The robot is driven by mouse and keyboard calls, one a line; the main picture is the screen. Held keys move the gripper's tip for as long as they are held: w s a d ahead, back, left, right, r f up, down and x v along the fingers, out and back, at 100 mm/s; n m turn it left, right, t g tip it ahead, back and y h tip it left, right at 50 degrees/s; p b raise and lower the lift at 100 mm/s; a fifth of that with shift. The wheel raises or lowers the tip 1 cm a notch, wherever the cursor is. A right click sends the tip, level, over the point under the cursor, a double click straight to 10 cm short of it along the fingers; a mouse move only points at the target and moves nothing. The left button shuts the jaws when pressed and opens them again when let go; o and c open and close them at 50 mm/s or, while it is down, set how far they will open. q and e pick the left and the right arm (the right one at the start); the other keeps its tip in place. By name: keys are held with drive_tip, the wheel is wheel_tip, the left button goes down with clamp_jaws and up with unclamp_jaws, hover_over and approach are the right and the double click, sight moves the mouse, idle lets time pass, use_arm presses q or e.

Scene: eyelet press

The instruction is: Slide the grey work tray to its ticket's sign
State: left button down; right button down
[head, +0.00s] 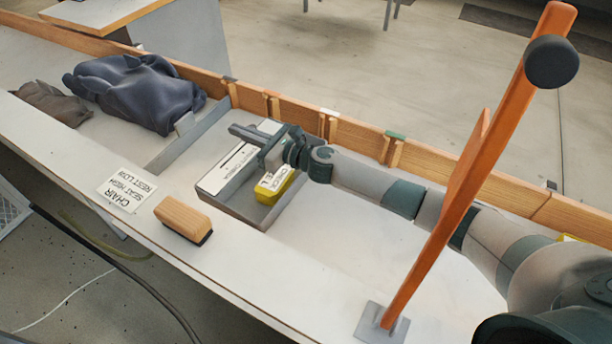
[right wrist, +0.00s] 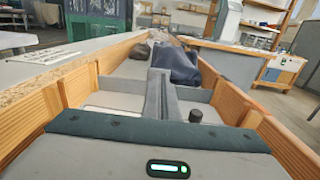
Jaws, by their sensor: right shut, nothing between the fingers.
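The grey work tray (head: 238,213) stands on the white bench in the middle of the head view. A white box with a dark stripe (head: 222,172) and a yellow block with a white lettered label (head: 275,186) are in it. My right gripper (head: 248,138) is shut and empty over the tray's far part; I cannot tell whether it touches the tray. In the right wrist view its fingers (right wrist: 157,97) are together. Small grey (head: 230,79), white (head: 329,112) and green (head: 396,135) markers sit on the back rail; no sign on them is readable. My left gripper is out of view.
A grey divider (head: 190,135) stands left of the tray, with a dark blue cloth bundle (head: 138,92) and a brown one (head: 52,103) beyond. A lettered card (head: 127,190) and wooden brush (head: 184,219) lie in front. An orange lever (head: 440,225) rises at right.

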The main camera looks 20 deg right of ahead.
drive_tip(key=shift+s+r, duration=0.15)
drive_tip(key=shift+s, duration=0.1)
drive_tip(key=shift+d, duration=0.1)
